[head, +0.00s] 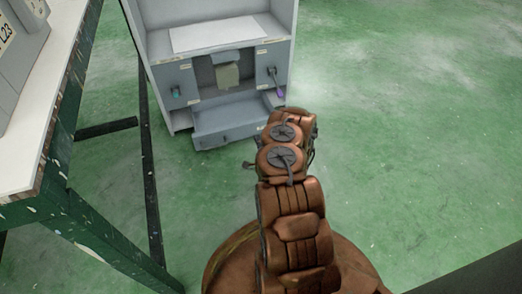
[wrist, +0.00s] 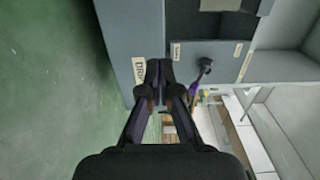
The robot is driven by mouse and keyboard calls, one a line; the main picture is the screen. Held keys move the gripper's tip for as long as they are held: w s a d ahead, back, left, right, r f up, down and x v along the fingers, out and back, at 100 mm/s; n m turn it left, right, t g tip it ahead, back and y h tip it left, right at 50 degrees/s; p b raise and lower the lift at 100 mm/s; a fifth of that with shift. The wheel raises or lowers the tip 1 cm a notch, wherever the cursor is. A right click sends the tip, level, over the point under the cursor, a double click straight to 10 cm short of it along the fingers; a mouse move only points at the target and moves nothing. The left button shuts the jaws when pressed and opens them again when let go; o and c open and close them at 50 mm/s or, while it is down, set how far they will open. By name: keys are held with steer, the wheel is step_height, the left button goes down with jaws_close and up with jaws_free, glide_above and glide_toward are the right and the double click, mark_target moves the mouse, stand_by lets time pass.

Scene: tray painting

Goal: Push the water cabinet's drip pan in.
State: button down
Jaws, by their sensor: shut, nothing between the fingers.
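The grey water cabinet (head: 157,43) stands on the floor at the top of the head view. Its drip pan (head: 222,136) sticks out at the bottom, pulled partly out, with its inside showing. In the wrist view the pan's grey front (wrist: 130,30) carries a label that seems to begin with DRIP. My gripper (wrist: 159,70) is shut and empty, its fingertips over or close to the labelled pan edge; I cannot tell whether they touch it. In the head view my arm hides the gripper and the pan's right end is close to the arm.
A lever with a purple tip (head: 280,93) hangs on the cabinet's right side, near my arm; it also shows in the wrist view (wrist: 193,88). A teal-handled lever (head: 176,92) is on the left. A table (head: 62,130) stands at left. Green floor at right is clear.

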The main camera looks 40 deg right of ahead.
mark_target(251, 124)
steer(key=b+x, duration=0.3)
steer(key=x, duration=0.2)
steer(key=shift+w+d+f, duration=0.1)
steer(key=shift+w+f, duration=0.05)
steer(key=shift+w, duration=0.1)
steer(key=shift+b+x, duration=0.35)
steer(key=shift+x, duration=0.6)
